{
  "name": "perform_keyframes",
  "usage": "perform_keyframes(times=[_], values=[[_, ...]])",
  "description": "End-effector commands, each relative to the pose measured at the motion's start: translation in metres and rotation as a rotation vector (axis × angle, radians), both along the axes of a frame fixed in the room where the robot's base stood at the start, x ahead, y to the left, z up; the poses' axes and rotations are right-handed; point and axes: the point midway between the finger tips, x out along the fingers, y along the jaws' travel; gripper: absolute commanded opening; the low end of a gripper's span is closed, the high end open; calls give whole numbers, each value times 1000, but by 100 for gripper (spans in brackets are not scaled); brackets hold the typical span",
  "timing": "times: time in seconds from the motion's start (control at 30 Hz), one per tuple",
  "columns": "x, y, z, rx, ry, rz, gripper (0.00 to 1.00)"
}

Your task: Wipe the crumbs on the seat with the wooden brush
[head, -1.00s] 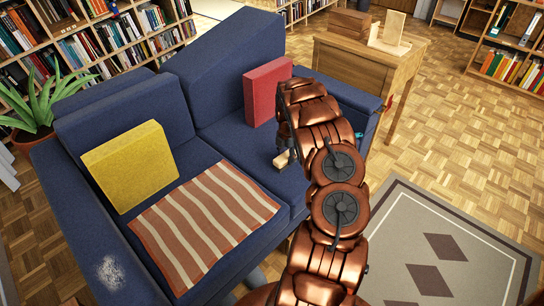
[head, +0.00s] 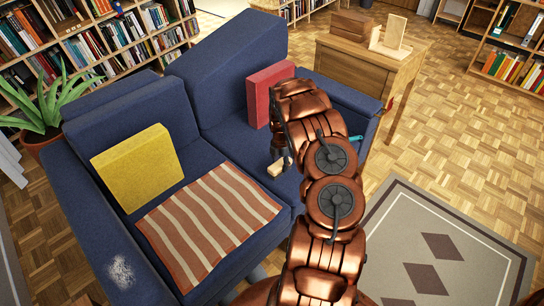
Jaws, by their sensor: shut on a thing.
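The blue sofa (head: 215,135) stands in the middle of the head view. A pale, speckled patch of crumbs (head: 121,272) lies on its left armrest, near the front. I see no crumbs on the visible part of the seat. My gripper (head: 281,156) is over the right seat cushion, largely hidden behind my arm. It is shut on the wooden brush (head: 277,168), of which a small light-wood block shows. I cannot tell whether the brush touches the seat. The crumbs are far to the left of the gripper.
A striped blanket (head: 208,222) covers the left seat. A yellow cushion (head: 138,168) and a red cushion (head: 268,92) lean on the backrest. A small teal thing (head: 355,138) shows at the right. A wooden side table (head: 365,62) stands behind; a plant (head: 42,108) stands left.

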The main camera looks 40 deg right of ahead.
Motion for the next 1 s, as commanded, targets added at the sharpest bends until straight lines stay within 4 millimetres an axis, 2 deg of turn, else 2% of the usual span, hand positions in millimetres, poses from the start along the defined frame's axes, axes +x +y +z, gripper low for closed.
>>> perform_keyframes(times=[0.7,0.77,0.87,1.0], values=[[-5,61,3,1,2,-7,17],[-5,60,6,0,1,-9,17],[-3,60,32,-2,-3,-9,17],[-4,61,41,1,0,-8,17]])
